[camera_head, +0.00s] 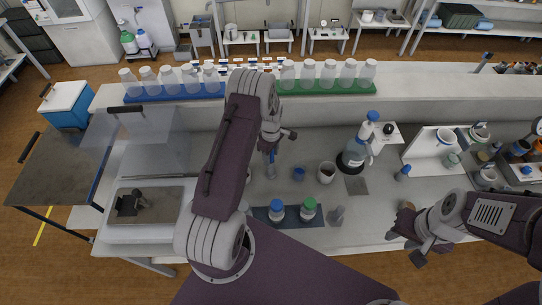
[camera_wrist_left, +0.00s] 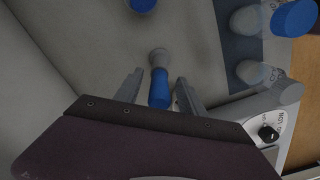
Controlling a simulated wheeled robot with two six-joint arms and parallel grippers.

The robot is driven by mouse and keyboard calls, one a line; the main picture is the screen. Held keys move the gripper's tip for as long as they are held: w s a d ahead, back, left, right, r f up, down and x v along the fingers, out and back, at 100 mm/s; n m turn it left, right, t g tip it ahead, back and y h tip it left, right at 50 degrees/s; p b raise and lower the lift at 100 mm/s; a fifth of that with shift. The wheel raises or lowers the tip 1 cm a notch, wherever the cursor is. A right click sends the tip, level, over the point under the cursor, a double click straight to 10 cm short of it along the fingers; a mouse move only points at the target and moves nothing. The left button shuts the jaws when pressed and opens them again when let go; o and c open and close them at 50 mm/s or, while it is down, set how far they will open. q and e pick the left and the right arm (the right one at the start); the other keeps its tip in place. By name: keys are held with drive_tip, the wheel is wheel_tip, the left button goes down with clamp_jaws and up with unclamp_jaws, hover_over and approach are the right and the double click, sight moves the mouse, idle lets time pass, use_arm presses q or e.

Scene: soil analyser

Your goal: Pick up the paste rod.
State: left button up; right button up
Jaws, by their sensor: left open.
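A short rod with a blue body and a grey end, which looks like the paste rod (camera_wrist_left: 159,88), shows in the left wrist view. My left gripper (camera_wrist_left: 160,76) is open, with one finger on each side of the rod and a gap visible on both sides. In the head view my left gripper (camera_head: 272,150) is over the middle of the bench, and my arm hides part of the bench beside it. My right gripper (camera_head: 405,247) is open and empty at the front right edge of the bench.
A blue cup (camera_head: 298,174) and a white cup (camera_head: 326,172) stand right of my left gripper. Bottles with blue (camera_head: 277,212) and green (camera_head: 309,210) caps stand in front on a dark mat. A wash bottle (camera_head: 357,153) stands to the right. Bottle rows line the back shelf.

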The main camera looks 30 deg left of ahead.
use_arm(q)
drive_tip(key=shift+f, duration=0.25)
clamp_jaws()
drive_tip(key=shift+r, duration=0.1)
